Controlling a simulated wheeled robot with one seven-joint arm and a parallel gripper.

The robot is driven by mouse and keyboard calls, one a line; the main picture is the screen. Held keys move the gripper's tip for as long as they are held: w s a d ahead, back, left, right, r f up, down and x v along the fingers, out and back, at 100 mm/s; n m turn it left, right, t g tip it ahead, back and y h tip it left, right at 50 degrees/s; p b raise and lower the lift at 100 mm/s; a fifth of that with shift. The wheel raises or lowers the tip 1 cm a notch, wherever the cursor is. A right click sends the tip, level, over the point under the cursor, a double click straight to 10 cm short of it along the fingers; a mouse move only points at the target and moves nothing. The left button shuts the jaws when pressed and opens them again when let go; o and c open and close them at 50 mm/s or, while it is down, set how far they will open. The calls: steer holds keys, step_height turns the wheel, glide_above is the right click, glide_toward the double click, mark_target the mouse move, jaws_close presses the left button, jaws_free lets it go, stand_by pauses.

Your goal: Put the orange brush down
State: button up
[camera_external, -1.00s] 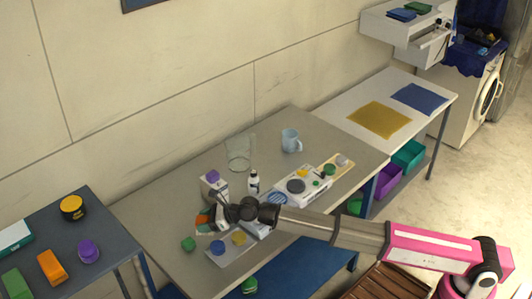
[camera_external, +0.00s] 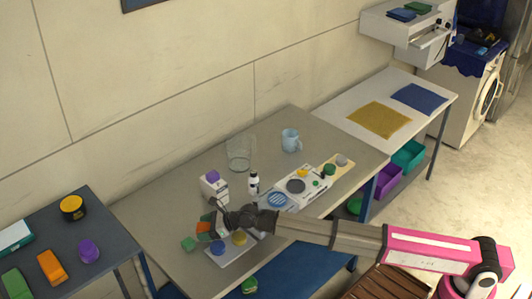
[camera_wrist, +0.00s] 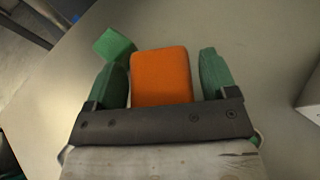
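The orange brush (camera_wrist: 161,76) shows in the wrist view as a rounded orange block between the two green fingers of my gripper (camera_wrist: 163,80). A narrow strip of tabletop shows between the brush and the right finger, and a thinner one at the left finger. My gripper looks open around it. Its near end is hidden behind the dark gripper bar. In the external view the brush (camera_external: 203,227) is small and partly covered by my gripper (camera_external: 211,226), low over the near left part of the grey table (camera_external: 160,217). I cannot tell exactly whether it touches the tabletop.
A green block (camera_external: 188,243) lies just beyond the brush. A tray with a blue disc (camera_external: 218,248) and yellow disc (camera_external: 239,237) is close by. A white box (camera_external: 213,188) and a bottle (camera_external: 253,183) stand behind. Another orange block (camera_external: 51,267) lies on the left table.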

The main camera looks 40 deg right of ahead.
stand_by(0.3)
steer(key=shift+r, duration=0.2)
steer(key=v, duration=1.2)
